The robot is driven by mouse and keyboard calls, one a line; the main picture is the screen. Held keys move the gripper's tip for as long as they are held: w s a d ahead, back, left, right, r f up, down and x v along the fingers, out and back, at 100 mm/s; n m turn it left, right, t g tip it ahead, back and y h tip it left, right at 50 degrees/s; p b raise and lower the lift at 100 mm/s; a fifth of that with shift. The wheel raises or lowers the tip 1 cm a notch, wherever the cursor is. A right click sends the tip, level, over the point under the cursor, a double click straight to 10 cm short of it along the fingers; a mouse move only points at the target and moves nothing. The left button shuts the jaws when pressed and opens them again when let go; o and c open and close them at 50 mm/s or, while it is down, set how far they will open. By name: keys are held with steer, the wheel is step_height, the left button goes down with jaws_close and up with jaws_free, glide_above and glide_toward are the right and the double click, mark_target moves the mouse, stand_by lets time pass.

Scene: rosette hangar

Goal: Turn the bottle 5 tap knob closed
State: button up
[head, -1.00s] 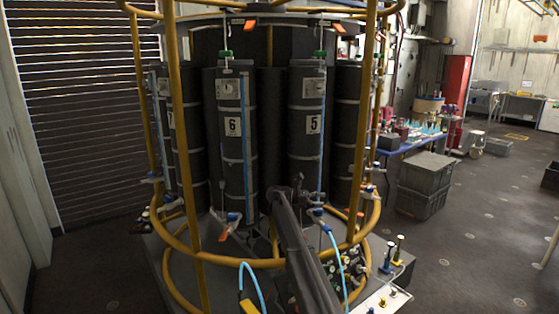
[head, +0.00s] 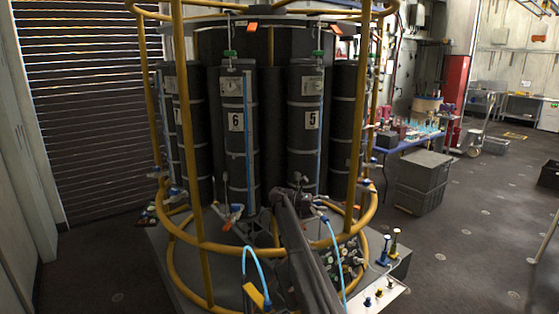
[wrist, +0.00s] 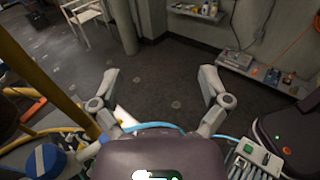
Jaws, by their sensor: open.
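Bottle 5 (head: 305,135) is a tall dark cylinder with a white "5" label, upright in the rosette in the head view. A small blue tap knob (head: 320,205) shows low at its foot, just right of my arm's end; its turned position is too small to tell. In the head view my arm reaches up from the bottom and its end is in front of the bottle's foot. In the wrist view my gripper (wrist: 160,76) is open, fingers wide apart, with only floor seen between them. A blue round knob-like part (wrist: 45,160) is at the lower left there; I cannot tell which it is.
A yellow tubular frame (head: 180,150) rings the bottles, with uprights and a low hoop near my arm. Bottle 6 (head: 238,165) stands to the left. Blue hoses loop by my arm. Grey crates (head: 422,175) and a blue table stand right; the floor at right is mostly clear.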

steer(key=s+d+f+m+t+y+b, duration=0.1)
steer(key=s+d+f+m+y, duration=0.15)
steer(key=s+f, duration=0.4)
steer(key=s+d+f+m+y+b, duration=0.1)
steer(key=s+f+m+y, duration=0.15)
steer(key=s, duration=0.65)
steer(key=s+d+f+m+t+y+b, duration=0.1)
steer(key=s+d+f+y, duration=0.15)
steer(key=s+f, duration=0.45)
steer(key=s+a+f+m+y, duration=0.2)
steer(key=s+m+y, duration=0.1)
steer(key=s, duration=0.4)
steer(key=s+a+f+m+t+y+b, duration=0.1)
steer(key=s+a+f+m+y, duration=0.1)
steer(key=s, duration=0.5)
steer(key=s+a+f+m+t+y, duration=0.1)
steer(key=s+a+f+m+y, duration=0.1)
steer(key=s+m+y, duration=0.2)
steer(key=shift+s+a+f+b, duration=0.2)
steer(key=shift+s+a+b, duration=0.2)
steer(key=shift+s, duration=1.35)
steer(key=shift+y, duration=0.25)
